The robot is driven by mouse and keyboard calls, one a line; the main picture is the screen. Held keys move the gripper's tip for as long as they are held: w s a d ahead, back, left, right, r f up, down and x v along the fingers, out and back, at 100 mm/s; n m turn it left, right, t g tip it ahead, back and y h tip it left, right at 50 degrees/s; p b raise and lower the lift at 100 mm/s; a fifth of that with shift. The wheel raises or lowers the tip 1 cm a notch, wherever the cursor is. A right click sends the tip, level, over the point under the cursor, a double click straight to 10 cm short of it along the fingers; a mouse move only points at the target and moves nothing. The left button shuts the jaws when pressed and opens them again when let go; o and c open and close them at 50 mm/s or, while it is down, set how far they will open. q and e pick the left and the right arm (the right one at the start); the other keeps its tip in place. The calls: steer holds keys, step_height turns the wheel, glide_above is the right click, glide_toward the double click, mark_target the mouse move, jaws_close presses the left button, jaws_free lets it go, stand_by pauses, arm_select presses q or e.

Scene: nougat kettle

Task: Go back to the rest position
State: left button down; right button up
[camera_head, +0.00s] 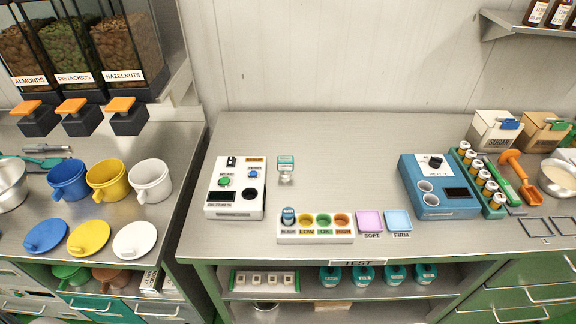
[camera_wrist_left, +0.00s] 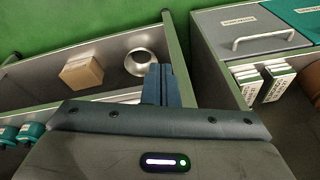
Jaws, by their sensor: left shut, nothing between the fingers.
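My left gripper (camera_wrist_left: 161,84) shows in the left wrist view with its two dark fingers together and nothing between them. It points toward the lower shelf (camera_wrist_left: 98,46), where a brown box (camera_wrist_left: 82,72) and a metal cup (camera_wrist_left: 139,62) stand; I cannot tell how far it is from them. Neither of my arms shows in the head view, and my right gripper is not in view. The test table (camera_head: 300,140) in the head view has no gripper over it.
The table bears a white device (camera_head: 236,187), a blue device (camera_head: 440,187) and a row of coloured cups (camera_head: 315,226). Mugs (camera_head: 150,180) and lids stand on the left counter. A grey drawer (camera_wrist_left: 243,35) is near my left gripper's right side.

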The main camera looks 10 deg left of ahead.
arm_select(q)
steer(key=s+f+b, duration=0.2)
steer(key=s+f, duration=0.4)
steer(key=f, duration=0.4)
steer(key=s+a+f+g+b, duration=0.1)
steer(key=s+f+b, duration=0.1)
steer(key=s+f, duration=0.5)
steer(key=s+f+b, duration=0.3)
steer(key=s+f, duration=0.3)
steer(key=f, duration=0.8)
steer(key=shift+s+a, duration=0.3)
steer(key=shift+s, duration=0.1)
